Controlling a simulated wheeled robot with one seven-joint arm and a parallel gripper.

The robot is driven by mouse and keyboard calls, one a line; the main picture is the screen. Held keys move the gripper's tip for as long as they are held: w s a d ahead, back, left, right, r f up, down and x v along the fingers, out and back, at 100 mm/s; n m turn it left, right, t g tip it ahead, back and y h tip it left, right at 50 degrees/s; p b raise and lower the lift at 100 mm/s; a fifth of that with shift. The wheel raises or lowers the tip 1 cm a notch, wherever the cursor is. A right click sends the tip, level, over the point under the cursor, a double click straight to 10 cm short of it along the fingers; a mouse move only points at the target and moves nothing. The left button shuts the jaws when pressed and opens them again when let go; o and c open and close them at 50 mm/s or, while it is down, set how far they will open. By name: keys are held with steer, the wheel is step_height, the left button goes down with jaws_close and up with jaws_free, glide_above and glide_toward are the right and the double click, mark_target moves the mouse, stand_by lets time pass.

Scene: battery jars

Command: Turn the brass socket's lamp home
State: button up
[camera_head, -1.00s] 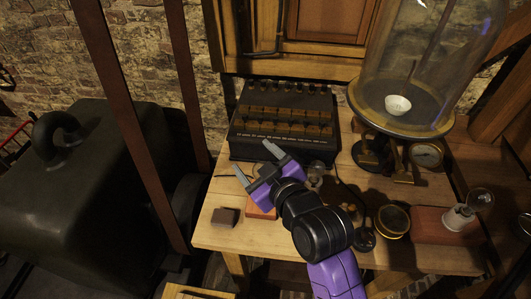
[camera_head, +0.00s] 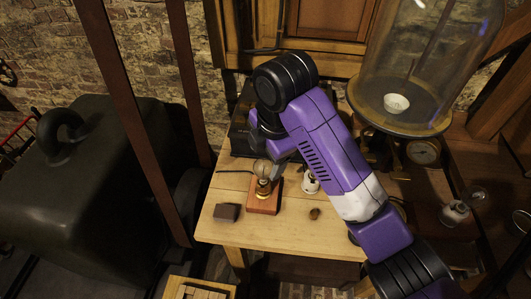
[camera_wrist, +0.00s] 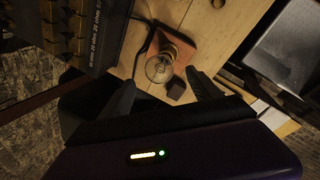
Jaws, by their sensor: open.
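The brass socket (camera_head: 263,188) stands on a small red-brown wooden base (camera_head: 268,207) near the front of the wooden table. Its clear glass lamp (camera_head: 262,170) sits upright in it. My gripper (camera_wrist: 160,78) is open. In the wrist view the lamp's glass (camera_wrist: 159,69) shows between and beyond the two fingertips, and nothing is seen gripped. In the head view my gripper is mostly hidden behind my arm, just right of the lamp. I cannot tell how deep the lamp sits in the socket.
A white socket (camera_head: 310,184) stands close to the right, partly behind my arm. A dark block (camera_head: 226,212) lies front left. The dark resistance box (camera_head: 240,135) is behind, mostly covered. A glass bell jar (camera_head: 415,60) stands back right, and another white-socket lamp (camera_head: 457,212) sits far right.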

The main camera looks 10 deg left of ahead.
mark_target(262, 169)
steer(key=x, duration=0.7)
steer(key=shift+f+p, duration=0.2)
steer(key=shift+p, duration=0.15)
jaws_close()
steer(key=shift+r+m+h+p, duration=0.15)
steer(key=shift+m+h+p, duration=0.25)
steer(key=shift+m+p, duration=1.6)
steer(key=shift+m+h+p, duration=0.3)
steer(key=shift+m+p, duration=0.25)
steer(key=shift+m, duration=0.65)
